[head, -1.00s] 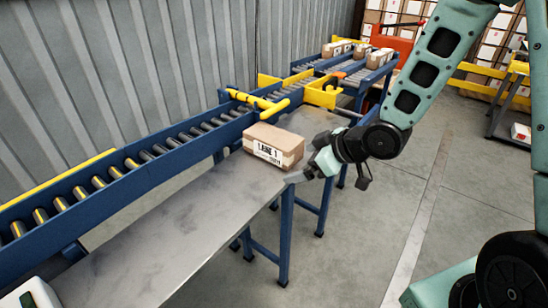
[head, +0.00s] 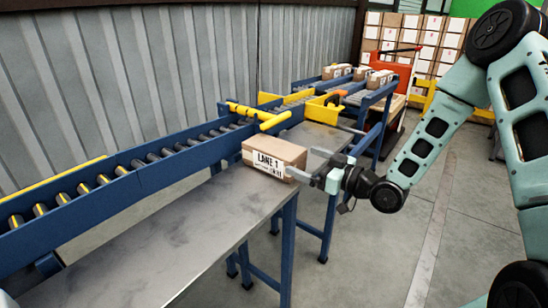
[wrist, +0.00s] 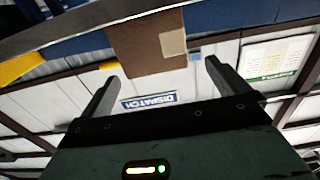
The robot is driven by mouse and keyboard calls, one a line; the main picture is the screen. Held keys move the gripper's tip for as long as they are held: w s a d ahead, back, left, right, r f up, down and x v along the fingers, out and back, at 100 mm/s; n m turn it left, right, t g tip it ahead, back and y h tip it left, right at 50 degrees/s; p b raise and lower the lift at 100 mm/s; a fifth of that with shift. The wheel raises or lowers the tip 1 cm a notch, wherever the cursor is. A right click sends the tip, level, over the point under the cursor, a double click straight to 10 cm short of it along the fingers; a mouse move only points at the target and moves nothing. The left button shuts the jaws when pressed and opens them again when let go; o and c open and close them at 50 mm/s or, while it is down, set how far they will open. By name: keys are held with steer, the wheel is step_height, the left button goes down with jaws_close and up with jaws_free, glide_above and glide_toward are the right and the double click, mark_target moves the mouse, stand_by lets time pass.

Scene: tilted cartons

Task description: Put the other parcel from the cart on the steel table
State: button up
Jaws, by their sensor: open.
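A brown parcel (head: 273,158) with a white "LANE 1" label sits on the steel table (head: 190,225), near its far right part. In the wrist view a brown box (wrist: 145,48) shows at the top, beyond the fingertips. My gripper (head: 304,162) is at the parcel's right side, with its fingers pointing left toward it. In the wrist view my gripper (wrist: 163,70) has its fingers wide apart with nothing between them. Whether a finger touches the parcel cannot be told. No parcel on a cart can be made out now.
A blue roller conveyor (head: 120,172) with yellow rails runs behind the table. Another conveyor (head: 365,92) at the back carries several small cartons. An orange-red pallet truck (head: 398,70) and stacked boxes (head: 415,35) stand behind. Bare table lies left of the parcel; open floor lies right.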

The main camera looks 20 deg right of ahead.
mark_target(283, 149)
steer(key=x, duration=0.8)
steer(key=shift+w, duration=0.45)
steer(key=c, duration=1.4)
steer(key=shift+o, duration=0.3)
steer(key=shift+r, duration=0.1)
steer(key=shift+r, duration=0.1)
steer(key=shift+r, duration=0.2)
steer(key=p+v, duration=0.3)
steer(key=v, duration=2.9)
